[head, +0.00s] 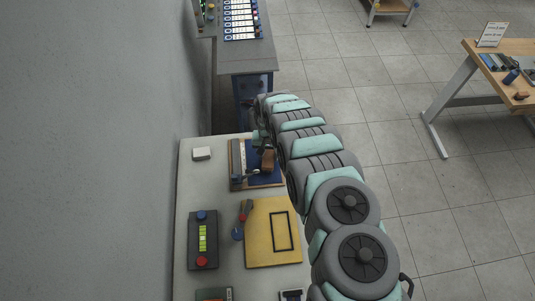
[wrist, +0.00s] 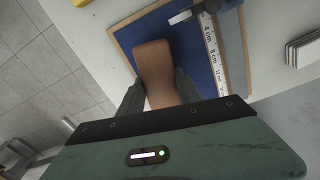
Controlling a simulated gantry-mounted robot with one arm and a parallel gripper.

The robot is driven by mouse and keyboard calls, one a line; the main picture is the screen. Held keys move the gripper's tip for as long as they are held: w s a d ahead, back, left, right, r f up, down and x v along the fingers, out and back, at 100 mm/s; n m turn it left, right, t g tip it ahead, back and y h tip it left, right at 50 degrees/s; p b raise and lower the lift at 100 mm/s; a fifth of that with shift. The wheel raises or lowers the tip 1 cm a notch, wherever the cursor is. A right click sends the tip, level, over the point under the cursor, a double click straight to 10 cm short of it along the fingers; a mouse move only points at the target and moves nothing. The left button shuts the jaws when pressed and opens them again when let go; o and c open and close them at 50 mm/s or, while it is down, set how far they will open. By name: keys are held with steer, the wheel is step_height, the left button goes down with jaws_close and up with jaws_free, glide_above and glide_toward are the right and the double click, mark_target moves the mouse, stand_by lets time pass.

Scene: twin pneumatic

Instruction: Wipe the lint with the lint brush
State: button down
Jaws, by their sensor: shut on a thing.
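The lint brush shows as a brown wooden block in the wrist view (wrist: 153,65) and in the head view (head: 268,160). My gripper (wrist: 160,88) is shut on it, with one finger on each side. The brush is over a dark blue, wood-edged board (wrist: 120,35), which also shows in the head view (head: 264,181). I cannot tell whether the brush touches the board. Its underside is hidden, and I can make out no lint.
A white block (head: 202,153), yellow board (head: 262,250) and dark button box (head: 203,240) share the table. A wall stands at left.

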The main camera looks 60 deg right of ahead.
steer(key=shift+w+d+r+p, duration=0.1)
steer(key=shift+d+r+p, duration=0.2)
steer(key=shift+r, duration=0.45)
steer(key=shift+a+r, duration=0.2)
steer(key=shift+r, duration=0.05)
steer(key=shift+r+p, duration=1.5)
steer(key=shift+r, duration=0.55)
steer(key=shift+d, duration=0.15)
